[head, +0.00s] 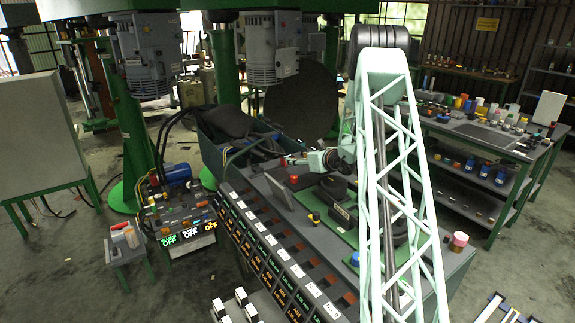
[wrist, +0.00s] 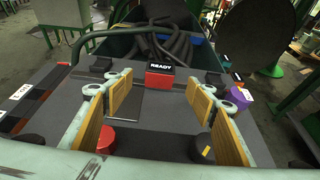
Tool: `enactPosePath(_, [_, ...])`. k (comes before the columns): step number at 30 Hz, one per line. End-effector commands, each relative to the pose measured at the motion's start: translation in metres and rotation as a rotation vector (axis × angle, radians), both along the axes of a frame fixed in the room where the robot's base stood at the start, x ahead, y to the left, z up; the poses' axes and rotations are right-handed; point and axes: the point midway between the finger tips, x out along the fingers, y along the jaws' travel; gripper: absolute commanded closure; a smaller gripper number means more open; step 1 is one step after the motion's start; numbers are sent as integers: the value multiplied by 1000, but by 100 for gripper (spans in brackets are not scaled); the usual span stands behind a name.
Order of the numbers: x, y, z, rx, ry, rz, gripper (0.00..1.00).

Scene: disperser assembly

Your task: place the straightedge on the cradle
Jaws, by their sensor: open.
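My gripper (head: 298,160) is over the far part of the grey workbench in the head view. In the wrist view my gripper (wrist: 160,108) is open, its two tan-padded fingers wide apart with nothing held between them. Below and beyond the fingers is the dark bench top with a flat grey plate (wrist: 127,103) near the left finger. A thin grey panel (head: 279,191) stands tilted on the bench in the head view. I cannot tell for certain which item is the straightedge or which is the cradle.
A red box marked READY (wrist: 160,76) stands ahead of the fingers, before a bin of dark hoses (wrist: 165,45). Labelled displays (head: 275,240) line the bench front.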

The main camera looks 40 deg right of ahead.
Motion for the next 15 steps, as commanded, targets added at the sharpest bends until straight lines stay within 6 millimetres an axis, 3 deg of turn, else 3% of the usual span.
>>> enactPosePath(6, [28,-2,-12,0,-1,1,49])
enactPosePath(15, [47,-5,-20,1,0,0,49])
